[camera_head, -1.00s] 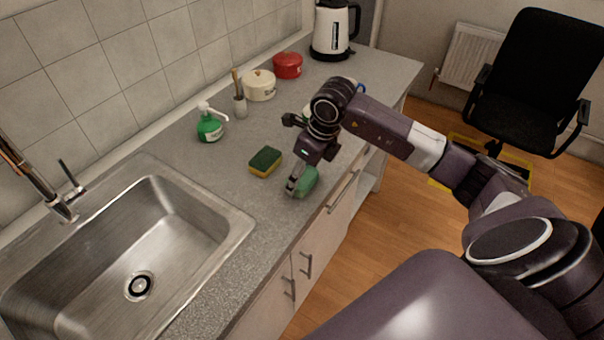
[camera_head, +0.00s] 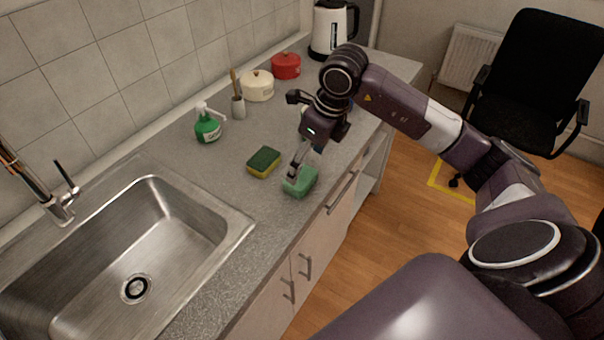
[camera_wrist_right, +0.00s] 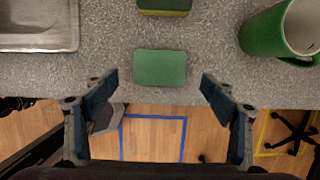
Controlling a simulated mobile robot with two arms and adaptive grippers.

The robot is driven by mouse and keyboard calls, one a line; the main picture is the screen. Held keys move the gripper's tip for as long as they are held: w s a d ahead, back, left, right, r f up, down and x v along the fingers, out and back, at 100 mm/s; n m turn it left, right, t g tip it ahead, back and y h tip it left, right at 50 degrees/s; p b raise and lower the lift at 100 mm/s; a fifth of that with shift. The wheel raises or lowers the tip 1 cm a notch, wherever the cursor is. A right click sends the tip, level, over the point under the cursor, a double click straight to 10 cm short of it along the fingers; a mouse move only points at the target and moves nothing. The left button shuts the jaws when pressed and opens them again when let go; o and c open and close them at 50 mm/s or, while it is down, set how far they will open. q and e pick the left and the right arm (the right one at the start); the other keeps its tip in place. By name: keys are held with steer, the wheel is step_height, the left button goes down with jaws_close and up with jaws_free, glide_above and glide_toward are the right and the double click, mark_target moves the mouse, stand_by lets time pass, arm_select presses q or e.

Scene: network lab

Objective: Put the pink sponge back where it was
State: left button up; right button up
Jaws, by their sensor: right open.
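No pink sponge shows in either view. A plain green sponge (camera_head: 302,183) lies on the grey counter near its front edge; it also shows in the right wrist view (camera_wrist_right: 160,68). A yellow sponge with a dark green top (camera_head: 264,162) lies just left of it, and its edge shows at the top of the wrist view (camera_wrist_right: 165,6). My right gripper (camera_head: 303,164) is above the green sponge, open and empty. In the wrist view its fingers stand apart on either side of that sponge. My left gripper is not in view.
A soap bottle (camera_head: 208,128), brush holder (camera_head: 238,107), white pot (camera_head: 258,86), red pot (camera_head: 286,66) and kettle (camera_head: 331,30) line the wall. The sink (camera_head: 150,240) is left.

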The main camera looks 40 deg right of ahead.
steer(key=v, duration=0.6)
steer(key=shift+w+b, duration=0.1)
steer(key=shift+b, duration=0.2)
steer(key=shift+f, duration=0.2)
